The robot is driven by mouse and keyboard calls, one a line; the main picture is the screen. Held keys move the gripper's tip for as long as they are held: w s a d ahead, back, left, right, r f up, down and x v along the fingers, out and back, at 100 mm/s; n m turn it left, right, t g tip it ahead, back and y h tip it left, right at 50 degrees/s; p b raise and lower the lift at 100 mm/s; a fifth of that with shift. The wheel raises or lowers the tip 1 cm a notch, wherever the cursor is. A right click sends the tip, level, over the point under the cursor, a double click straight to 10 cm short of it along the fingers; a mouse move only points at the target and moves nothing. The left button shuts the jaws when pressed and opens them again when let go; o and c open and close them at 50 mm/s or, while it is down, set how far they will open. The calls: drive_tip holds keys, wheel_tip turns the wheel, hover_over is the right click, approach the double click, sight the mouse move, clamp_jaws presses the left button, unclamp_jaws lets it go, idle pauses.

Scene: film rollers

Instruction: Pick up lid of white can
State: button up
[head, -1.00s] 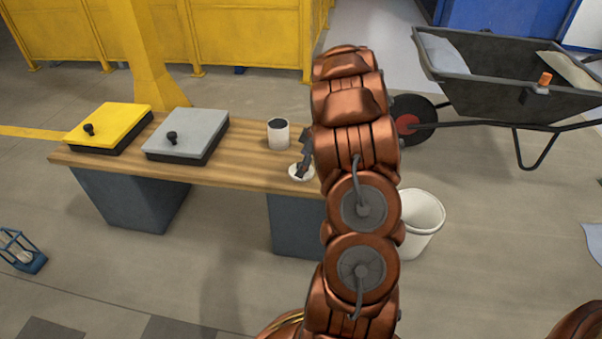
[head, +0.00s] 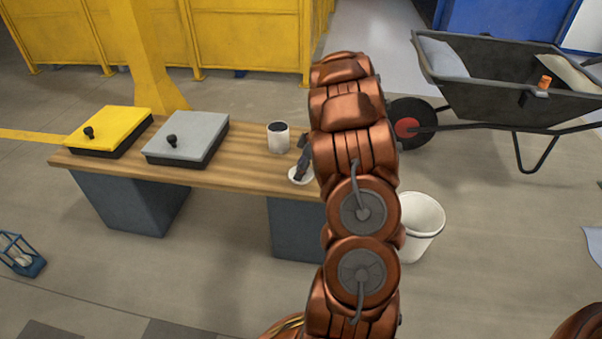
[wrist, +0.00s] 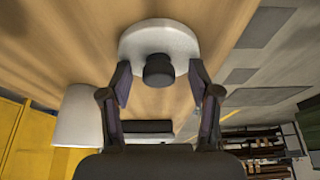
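The lid is a white disc with a black knob. It lies on the wooden bench top near the front edge in the head view (head: 297,180). In the wrist view the lid (wrist: 150,38) is at the top, its knob pointing towards my gripper. My gripper (wrist: 159,76) is open, with one finger on each side of the knob and a gap on both sides. In the head view my gripper (head: 303,168) is just over the lid, partly hidden by my arm. The white can (head: 278,137) stands open and upright behind the lid; it also shows in the wrist view (wrist: 75,118).
The wooden bench (head: 230,165) also holds a yellow box (head: 115,125) and a grey box (head: 190,130), both with black knobs. A white bucket (head: 420,225) stands on the floor right of the bench. A wheelbarrow (head: 500,85) is behind at the right.

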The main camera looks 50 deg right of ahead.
drive_tip(key=shift+f, duration=0.2)
drive_tip(key=c, duration=0.4)
drive_tip(key=shift+s, duration=0.1)
drive_tip(key=shift+c, duration=0.2)
